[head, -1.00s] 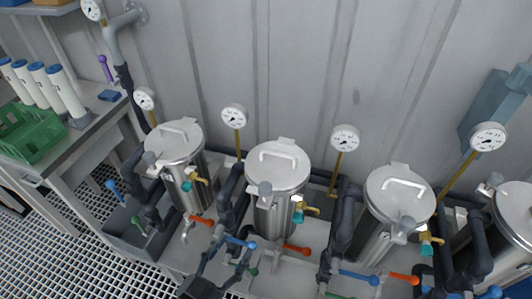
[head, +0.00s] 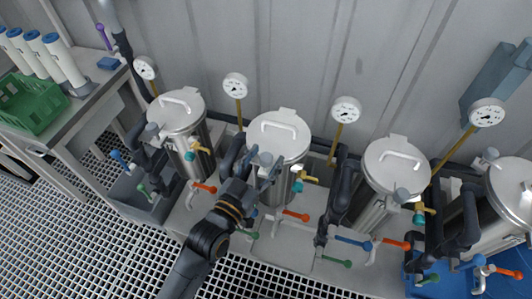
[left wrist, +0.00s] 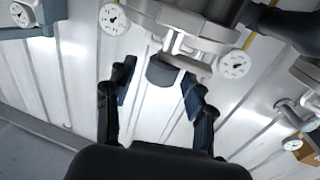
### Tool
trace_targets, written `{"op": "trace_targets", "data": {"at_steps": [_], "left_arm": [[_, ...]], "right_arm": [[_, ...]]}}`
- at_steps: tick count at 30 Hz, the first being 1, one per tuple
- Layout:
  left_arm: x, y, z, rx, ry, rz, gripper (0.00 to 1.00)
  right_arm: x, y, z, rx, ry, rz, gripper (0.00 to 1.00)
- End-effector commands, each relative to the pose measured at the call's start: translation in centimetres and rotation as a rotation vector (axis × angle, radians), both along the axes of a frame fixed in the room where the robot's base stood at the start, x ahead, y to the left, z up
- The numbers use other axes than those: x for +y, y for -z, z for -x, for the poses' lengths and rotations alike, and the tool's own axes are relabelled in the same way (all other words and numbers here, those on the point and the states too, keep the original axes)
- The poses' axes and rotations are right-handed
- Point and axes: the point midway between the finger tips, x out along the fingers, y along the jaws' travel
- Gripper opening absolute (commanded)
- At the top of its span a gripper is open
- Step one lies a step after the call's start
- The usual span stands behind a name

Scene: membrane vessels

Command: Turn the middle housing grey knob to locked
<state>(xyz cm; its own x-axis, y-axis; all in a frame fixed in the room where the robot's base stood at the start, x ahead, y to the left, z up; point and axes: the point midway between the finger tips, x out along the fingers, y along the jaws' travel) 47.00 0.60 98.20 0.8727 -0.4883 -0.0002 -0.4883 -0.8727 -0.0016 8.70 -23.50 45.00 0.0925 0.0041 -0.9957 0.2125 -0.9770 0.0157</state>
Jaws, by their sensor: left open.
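Several steel housings with round lids stand in a row. My left gripper is at the second housing from the left (head: 279,134). The grey knob (head: 265,158) of this housing sticks out at the front of its lid. My left gripper (head: 260,170) is open, with its fingertips around the knob's place in the head view. In the left wrist view the grey knob (left wrist: 162,72) lies between the two spread fingers (left wrist: 158,92), with gaps on both sides. The knob's lock marking cannot be made out. My right gripper is not in view.
Pressure gauges (head: 235,87) stand behind the housings. Yellow (head: 311,179), orange (head: 297,215) and green (head: 337,262) valve handles crowd the fronts. A green crate (head: 33,104) sits on the left bench. The grating floor in front is clear.

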Motion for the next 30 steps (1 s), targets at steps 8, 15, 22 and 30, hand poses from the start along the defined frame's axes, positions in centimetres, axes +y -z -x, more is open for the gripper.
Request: {"op": "trace_targets", "data": {"at_steps": [8, 15, 22, 30], "left_arm": [[-0.55, -0.02, -0.91, 0.0, 0.001, 0.001, 0.54], [-0.52, 0.0, -0.88, 0.0, 0.001, 0.001, 0.36], [-0.52, 0.0, -0.87, 0.0, 0.001, 0.001, 0.0], [-0.5, 0.09, -0.88, -0.001, 0.034, -0.002, 0.0]], "right_arm": [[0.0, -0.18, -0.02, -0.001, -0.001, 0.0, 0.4], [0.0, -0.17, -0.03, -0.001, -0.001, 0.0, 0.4], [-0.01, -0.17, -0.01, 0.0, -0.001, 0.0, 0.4], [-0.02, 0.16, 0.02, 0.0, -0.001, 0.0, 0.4]]}}
